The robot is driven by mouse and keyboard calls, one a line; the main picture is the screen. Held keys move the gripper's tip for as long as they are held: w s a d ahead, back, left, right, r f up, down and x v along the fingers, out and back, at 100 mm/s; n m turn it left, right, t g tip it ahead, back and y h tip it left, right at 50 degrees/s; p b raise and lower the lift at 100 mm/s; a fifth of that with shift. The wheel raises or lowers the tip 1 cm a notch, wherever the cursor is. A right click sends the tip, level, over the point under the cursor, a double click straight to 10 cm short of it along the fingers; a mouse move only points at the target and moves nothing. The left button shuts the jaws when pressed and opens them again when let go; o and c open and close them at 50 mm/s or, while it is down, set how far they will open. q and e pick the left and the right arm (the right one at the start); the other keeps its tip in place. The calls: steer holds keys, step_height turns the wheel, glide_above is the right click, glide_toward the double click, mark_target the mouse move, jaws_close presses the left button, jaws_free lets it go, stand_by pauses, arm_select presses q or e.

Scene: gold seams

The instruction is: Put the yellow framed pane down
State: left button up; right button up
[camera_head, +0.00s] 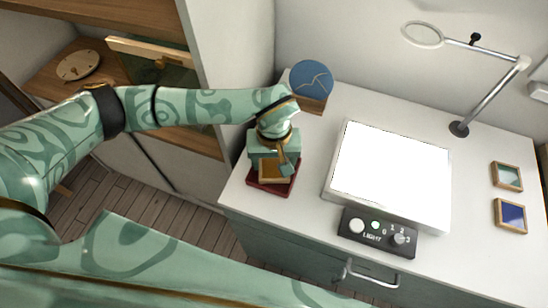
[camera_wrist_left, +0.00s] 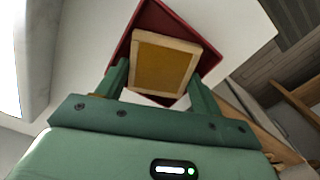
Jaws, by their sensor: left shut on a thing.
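The yellow framed pane (camera_head: 270,171) has a pale wooden frame and amber glass. It also shows in the wrist view (camera_wrist_left: 163,65). My left gripper (camera_head: 283,160) points down and is shut on the pane, with a finger on each side of the frame in the wrist view (camera_wrist_left: 160,85). The pane is over the dark red tray (camera_head: 256,184), whose rim shows around it in the wrist view (camera_wrist_left: 143,17). I cannot tell whether the pane touches the tray. My right gripper is not in view.
A bright light panel (camera_head: 392,170) lies right of the tray, with a black control box (camera_head: 377,232) in front. A blue disc (camera_head: 311,79) stands behind my gripper. Teal (camera_head: 507,176) and blue (camera_head: 510,215) framed panes lie far right, near a magnifier arm (camera_head: 490,95).

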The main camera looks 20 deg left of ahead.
mark_target(274, 165)
arm_select(q)
steer(key=shift+f, duration=0.25)
steer(key=o, duration=1.1)
step_height(274, 165, up, 13)
steer(key=p, duration=0.3)
steer(key=shift+r, duration=0.15)
